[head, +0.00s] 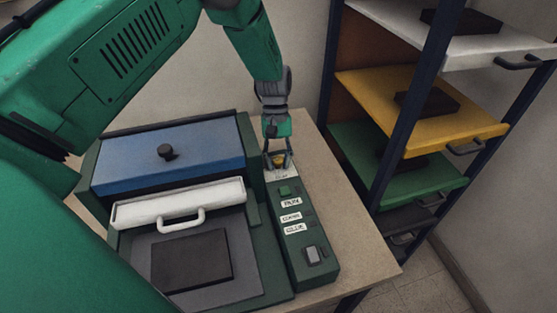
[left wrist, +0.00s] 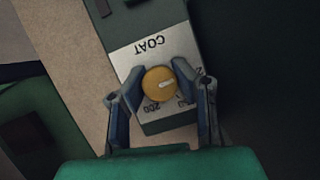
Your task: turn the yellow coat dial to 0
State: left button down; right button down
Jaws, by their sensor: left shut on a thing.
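The yellow coat dial (left wrist: 160,83) sits on a pale plate (left wrist: 137,57) marked COAT, upside down in the left wrist view. A short white pointer mark shows on its top. Numbers lie around the dial; 200 is readable and others are partly covered by the fingers. In the head view the dial (head: 279,161) is at the far end of the dark green control panel (head: 314,274). My left gripper (head: 277,160) comes down from above with its fingers on both sides of the dial, shut on it. It also shows in the left wrist view (left wrist: 160,85). My right gripper is not seen.
The panel has a green button (head: 285,190), labels and a grey switch (head: 312,254). Left of it stands a machine with a blue lid (head: 180,170), a white handled bar (head: 180,205) and a dark block (head: 190,262). A rack with coloured trays (head: 425,110) stands right.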

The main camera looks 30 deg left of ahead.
pick_arm(q)
jog(key=shift+w+n+t+h+p, duration=0.1)
jog(key=shift+n+t+h+p, duration=0.25)
jog(key=shift+n, duration=0.75)
jog(key=shift+n+t+h+p, duration=0.15)
jog(key=shift+n+t, duration=0.3)
jog(key=shift+n, duration=0.65)
dwell(2.2)
dwell(0.8)
jog(key=c, duration=1.2)
grip_release()
jog(key=shift+d, duration=0.1)
jog(key=v, duration=0.7)
jog(key=shift+w+r, duration=0.15)
